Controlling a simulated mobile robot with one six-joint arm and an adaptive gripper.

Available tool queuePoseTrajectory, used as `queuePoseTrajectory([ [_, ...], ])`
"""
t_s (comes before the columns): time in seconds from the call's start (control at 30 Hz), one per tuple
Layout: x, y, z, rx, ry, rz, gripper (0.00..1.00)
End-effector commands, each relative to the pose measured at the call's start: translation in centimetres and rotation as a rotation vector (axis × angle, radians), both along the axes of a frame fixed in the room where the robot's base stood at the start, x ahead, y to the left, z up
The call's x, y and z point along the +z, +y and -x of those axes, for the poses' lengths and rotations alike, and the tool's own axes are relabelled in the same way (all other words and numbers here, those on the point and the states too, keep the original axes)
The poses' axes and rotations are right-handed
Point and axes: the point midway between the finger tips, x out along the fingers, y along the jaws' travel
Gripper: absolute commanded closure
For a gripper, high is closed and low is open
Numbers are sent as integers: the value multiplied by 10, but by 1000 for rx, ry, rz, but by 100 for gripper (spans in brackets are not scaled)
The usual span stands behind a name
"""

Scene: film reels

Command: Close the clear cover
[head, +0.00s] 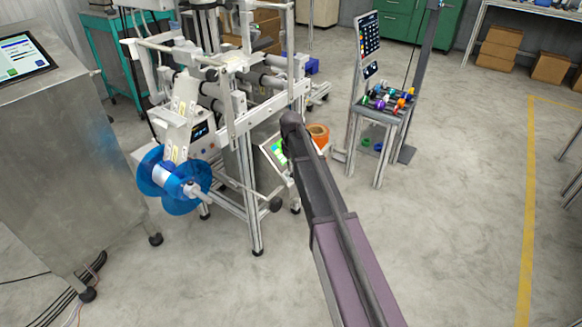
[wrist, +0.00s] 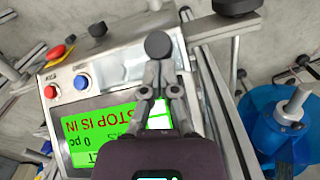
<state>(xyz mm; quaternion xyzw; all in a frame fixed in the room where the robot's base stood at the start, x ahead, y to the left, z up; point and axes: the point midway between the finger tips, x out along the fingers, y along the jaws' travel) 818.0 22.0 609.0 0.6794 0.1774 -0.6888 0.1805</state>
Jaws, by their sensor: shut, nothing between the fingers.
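My gripper (wrist: 160,68) shows in the wrist view with its fingers together and nothing held. Its fingertips appear just below a round black knob (wrist: 158,44); I cannot tell whether they touch it. In the head view my arm reaches to the machine frame (head: 232,125) and the gripper itself is hidden. I cannot make out the clear cover for certain in either view, so its position is unclear. A control panel with a green screen (wrist: 115,133) lies beneath my gripper. The screen also shows in the head view (head: 277,149), just left of my arm.
A blue reel (head: 172,180) is mounted at the machine's front left; it shows at the right of the wrist view (wrist: 280,122). A red stop button (wrist: 57,51) and a blue button (wrist: 81,82) sit on the panel. A small stand (head: 385,105) is at right. Floor at right is clear.

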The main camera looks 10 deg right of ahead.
Motion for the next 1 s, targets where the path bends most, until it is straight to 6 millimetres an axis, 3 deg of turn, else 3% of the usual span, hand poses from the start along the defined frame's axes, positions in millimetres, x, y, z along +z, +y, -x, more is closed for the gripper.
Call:
queuePoseTrajectory([
  [0.37, 14, 4, -4, -2, 5, 4, 100],
  [0.63, 35, 15, -18, 0, 0, 1, 100],
  [1.0, 65, 15, -17, 0, -1, 0, 100],
])
